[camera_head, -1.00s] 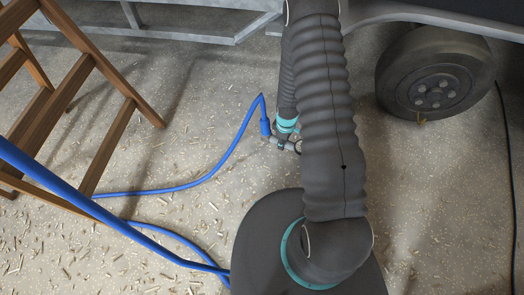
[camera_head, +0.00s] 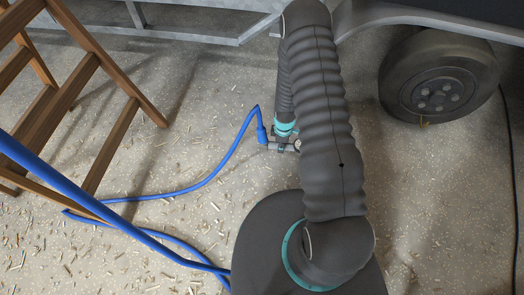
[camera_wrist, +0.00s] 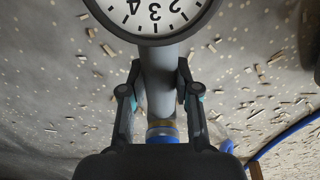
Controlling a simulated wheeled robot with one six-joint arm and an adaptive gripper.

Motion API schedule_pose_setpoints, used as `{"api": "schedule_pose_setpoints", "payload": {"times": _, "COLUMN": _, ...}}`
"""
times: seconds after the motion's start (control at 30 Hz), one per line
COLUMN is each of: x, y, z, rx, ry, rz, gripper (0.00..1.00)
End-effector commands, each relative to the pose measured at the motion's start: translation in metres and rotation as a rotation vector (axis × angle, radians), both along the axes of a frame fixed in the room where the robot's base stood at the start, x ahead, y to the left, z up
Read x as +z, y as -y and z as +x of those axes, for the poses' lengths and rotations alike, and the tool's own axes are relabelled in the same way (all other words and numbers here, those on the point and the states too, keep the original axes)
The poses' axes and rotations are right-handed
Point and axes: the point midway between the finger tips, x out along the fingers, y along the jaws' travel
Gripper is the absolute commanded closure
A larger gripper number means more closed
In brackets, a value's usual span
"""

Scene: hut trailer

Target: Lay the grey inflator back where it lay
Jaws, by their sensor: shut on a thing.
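The grey inflator (camera_wrist: 158,92) is a tube with a round white dial gauge (camera_wrist: 155,14), which is cut off by the top edge of the wrist view. My gripper (camera_wrist: 160,72) is shut on the tube below the gauge, one finger on each side. In the head view the inflator (camera_head: 285,147) shows only as a short grey piece beside my arm; the rest of it and my gripper are mostly hidden. A blue hose (camera_head: 247,121) joins its left end and droops down to the left. I cannot tell how high it is held above the floor.
A wooden stepladder (camera_head: 100,100) stands at the left. A trailer wheel (camera_head: 438,80) is at the upper right, with a black cable (camera_head: 509,150) beyond it. A metal frame (camera_head: 190,33) runs along the back. The floor (camera_head: 430,200) has scattered straw, with free room at lower right.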

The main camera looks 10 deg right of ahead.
Motion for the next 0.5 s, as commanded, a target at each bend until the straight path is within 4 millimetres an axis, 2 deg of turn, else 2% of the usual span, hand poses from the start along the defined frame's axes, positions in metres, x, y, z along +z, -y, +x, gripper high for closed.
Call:
{"api": "schedule_pose_setpoints", "payload": {"times": 0.3, "x": -0.036, "y": -0.054, "z": 0.026, "rx": 0.003, "ry": 0.001, "rz": 0.000, "gripper": 1.00}}
{"api": "schedule_pose_setpoints", "payload": {"times": 0.5, "x": -0.050, "y": -0.076, "z": 0.037, "rx": 0.000, "ry": 0.002, "rz": 0.000, "gripper": 1.00}}
